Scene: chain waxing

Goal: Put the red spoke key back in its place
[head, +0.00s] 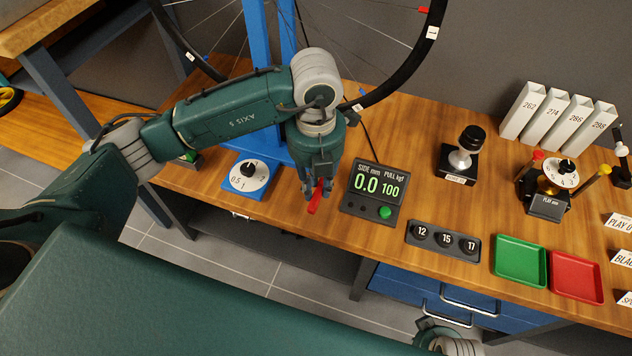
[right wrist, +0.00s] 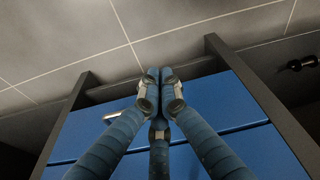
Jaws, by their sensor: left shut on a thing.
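The red spoke key (head: 316,196) is in my left gripper (head: 318,188) in the head view, above the front part of the wooden bench. My left gripper points down and is shut on it; the fingers hide part of the key. The blue dial base (head: 249,178) is left of the gripper and the black tension display (head: 373,192) is right of it. In the right wrist view my right gripper (right wrist: 160,75) has its fingertips together with nothing between them, before blue drawers. I cannot tell which spot is the key's place.
A blue wheel stand (head: 257,40) holds a black-rimmed wheel behind my left arm. A dark tray marked 12, 15, 17 (head: 443,241), a green tray (head: 520,261) and a red tray (head: 577,277) lie along the bench front. Blue drawers (head: 420,296) are below.

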